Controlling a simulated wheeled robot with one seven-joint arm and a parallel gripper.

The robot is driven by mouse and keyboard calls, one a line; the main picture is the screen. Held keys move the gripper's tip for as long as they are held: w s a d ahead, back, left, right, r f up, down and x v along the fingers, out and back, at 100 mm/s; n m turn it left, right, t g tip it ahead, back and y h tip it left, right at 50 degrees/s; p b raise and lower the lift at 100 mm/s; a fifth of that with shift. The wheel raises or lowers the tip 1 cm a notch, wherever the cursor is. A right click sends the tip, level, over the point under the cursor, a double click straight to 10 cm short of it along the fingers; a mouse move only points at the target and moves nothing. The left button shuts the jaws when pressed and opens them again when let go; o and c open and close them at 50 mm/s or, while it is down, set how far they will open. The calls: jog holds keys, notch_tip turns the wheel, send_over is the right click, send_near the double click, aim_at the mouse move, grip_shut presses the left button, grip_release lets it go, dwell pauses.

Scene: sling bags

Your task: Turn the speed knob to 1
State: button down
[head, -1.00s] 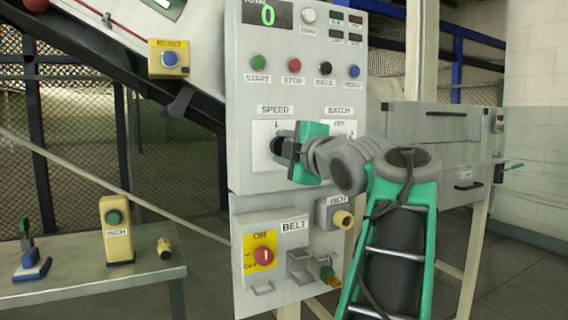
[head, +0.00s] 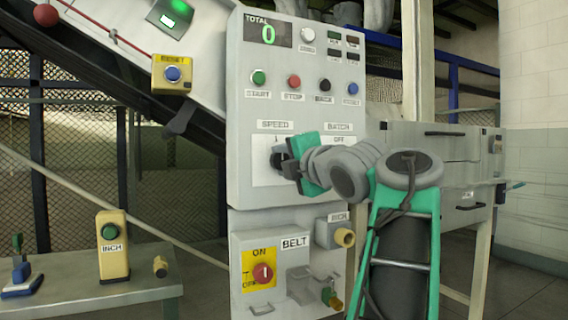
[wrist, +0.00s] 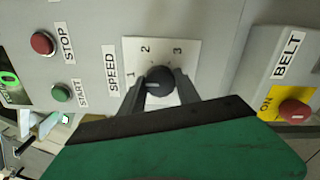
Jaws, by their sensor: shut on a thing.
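The speed knob (wrist: 160,82) is a round black knob on a white plate marked 1, 2 and 3, beside the SPEED label (wrist: 112,72). In the wrist view its white pointer line lies toward the left, on the side of the 1 (wrist: 131,75). My gripper (wrist: 160,90) has one finger on each side of the knob and is shut on it. In the head view my gripper (head: 281,158) is at the speed plate below the SPEED label and hides most of the knob.
START (head: 259,77) and STOP (head: 294,82) buttons sit above the speed plate. The batch dial to the right is partly hidden by my arm. The belt switch box (head: 263,273) is below.

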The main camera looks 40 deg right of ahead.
jog(key=c, duration=0.9)
grip_release()
jog(key=shift+s, duration=0.1)
jog(key=p+v, duration=0.1)
jog(key=v, duration=0.6)
jog(key=shift+s+a, duration=0.15)
jog(key=shift+s, duration=0.15)
jog(key=shift+r, duration=0.1)
